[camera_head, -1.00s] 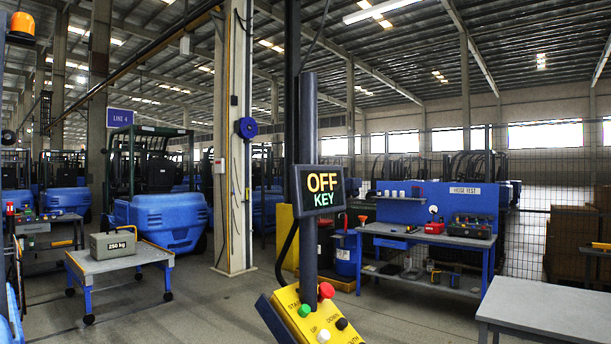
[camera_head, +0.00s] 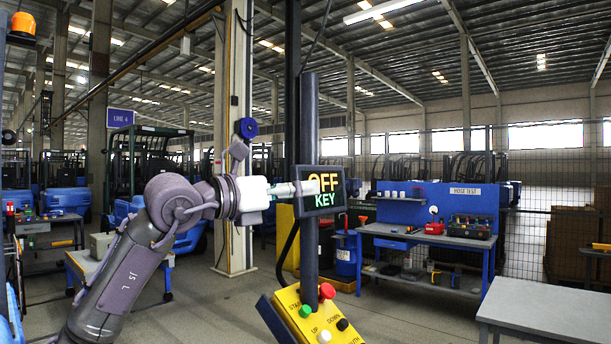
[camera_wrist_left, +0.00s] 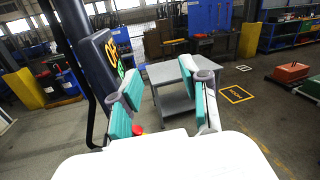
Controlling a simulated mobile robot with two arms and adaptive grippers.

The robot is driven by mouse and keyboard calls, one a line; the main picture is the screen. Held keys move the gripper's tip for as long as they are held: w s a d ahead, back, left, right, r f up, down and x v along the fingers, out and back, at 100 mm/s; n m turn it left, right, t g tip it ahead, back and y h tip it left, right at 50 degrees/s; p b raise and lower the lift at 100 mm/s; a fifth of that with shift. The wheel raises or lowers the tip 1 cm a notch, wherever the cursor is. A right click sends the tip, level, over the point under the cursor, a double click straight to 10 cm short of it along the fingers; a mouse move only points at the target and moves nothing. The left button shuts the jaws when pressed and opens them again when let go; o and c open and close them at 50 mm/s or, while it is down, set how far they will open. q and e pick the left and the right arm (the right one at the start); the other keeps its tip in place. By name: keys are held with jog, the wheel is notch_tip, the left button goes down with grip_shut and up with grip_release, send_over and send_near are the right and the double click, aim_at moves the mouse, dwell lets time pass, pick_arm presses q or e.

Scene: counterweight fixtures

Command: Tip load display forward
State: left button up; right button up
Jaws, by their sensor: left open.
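The load display (camera_head: 328,205) is a dark box reading OFF in orange and KEY in green, mounted on a dark post (camera_head: 309,120). It looks upright in the head view. My left gripper (camera_head: 308,187) reaches in from the left, and its fingers overlap the left part of the display's face, hiding some of it. In the left wrist view the display (camera_wrist_left: 101,66) stands edge-on at the left, beside one finger. My left gripper (camera_wrist_left: 160,92) is open there, with nothing visible between its teal pads. Whether a finger touches the display I cannot tell. My right gripper is not in view.
A yellow control box (camera_head: 308,320) with several buttons sits low on the post. A grey table (camera_head: 545,305) is at the right front, and a blue workbench (camera_head: 425,240) stands behind. My left arm partly hides a cart (camera_head: 80,262) at left.

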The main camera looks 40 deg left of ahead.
aim_at(306, 175)
pick_arm(q)
jog(key=s+a+r+n+y, duration=0.2)
jog(key=s+a+r+y, duration=0.15)
jog(key=a, duration=0.35)
jog(key=shift+t+y, duration=0.3)
jog(key=shift+y, duration=0.15)
jog(key=w+p, duration=0.2)
jog(key=w, duration=0.2)
jog(key=w+p, duration=0.2)
jog(key=w, duration=0.3)
jog(key=w+p, duration=0.2)
jog(key=w, duration=0.2)
jog(key=shift+w+d+f, duration=0.35)
jog(key=shift+w+d, duration=0.05)
jog(key=shift+w+f, duration=0.1)
jog(key=shift+w, duration=0.25)
jog(key=shift+c, duration=0.2)
grip_shut()
